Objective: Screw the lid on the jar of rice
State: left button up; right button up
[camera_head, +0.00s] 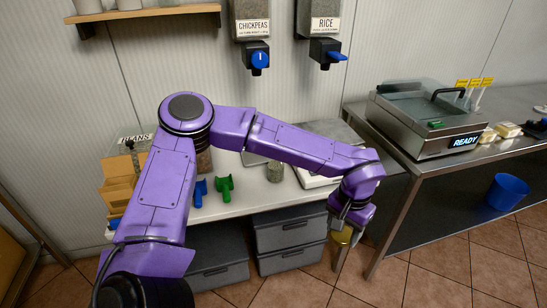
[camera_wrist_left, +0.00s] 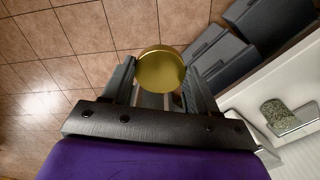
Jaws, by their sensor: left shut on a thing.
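My left gripper (camera_head: 345,228) is shut on a gold round lid (camera_head: 342,238) and holds it past the counter's front edge, above the floor. In the left wrist view the lid (camera_wrist_left: 160,68) sits between the two fingers (camera_wrist_left: 158,95), its flat round face toward the camera. A small open-looking jar (camera_head: 274,171) with grey-green contents stands on the counter, left of the gripper and partly hidden by my forearm. It seems to be the jar (camera_wrist_left: 278,114) at the right of the left wrist view; its contents are too small to name. My right gripper is not in view.
A RICE dispenser (camera_head: 318,30) and a CHICKPEAS dispenser (camera_head: 250,30) hang on the wall. Blue (camera_head: 199,192) and green (camera_head: 224,187) scoops are on the counter. Grey bins (camera_head: 290,230) stand below. A steel table (camera_head: 450,180) with a READY machine (camera_head: 425,117) is to the right.

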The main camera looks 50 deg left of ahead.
aim_at(275, 169)
jog(key=u, duration=1.4)
jog(key=i, duration=0.35)
